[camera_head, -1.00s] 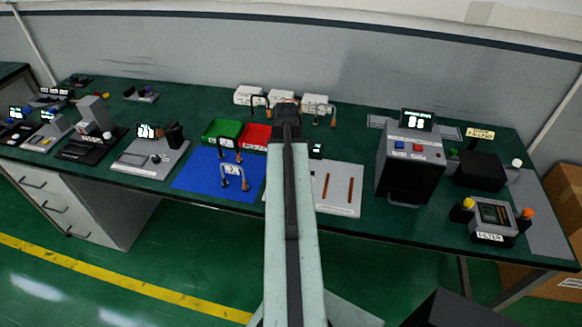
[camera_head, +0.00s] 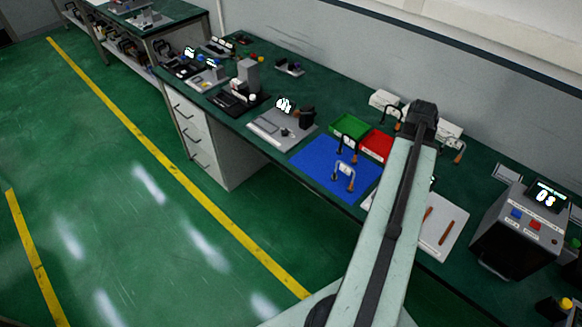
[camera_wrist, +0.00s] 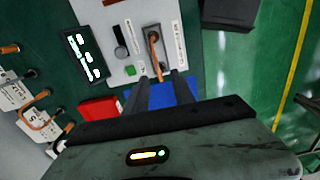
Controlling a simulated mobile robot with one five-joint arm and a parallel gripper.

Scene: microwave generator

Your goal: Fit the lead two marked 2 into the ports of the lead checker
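The grey board with a small display (camera_wrist: 85,55), seemingly the lead checker (camera_wrist: 137,20), fills the middle of the wrist view. A copper-coloured lead (camera_wrist: 155,55) shows on or just above it, between two printed strips; whether it sits in ports I cannot tell. My gripper (camera_wrist: 162,76) has its fingers apart, with the lead's near end in line with the gap. Contact is not clear. In the head view my arm hides the gripper and part of the board (camera_head: 452,245). Two more leads (camera_head: 346,148) (camera_head: 343,178) stand on the blue mat (camera_head: 310,165). No 2 is legible.
The green tray (camera_head: 350,126) and red tray (camera_head: 376,146) adjoin the mat. White boxes with leads (camera_head: 384,98) stand behind. A large grey device with a lit display (camera_head: 515,225) stands to the right. The green floor in front is clear.

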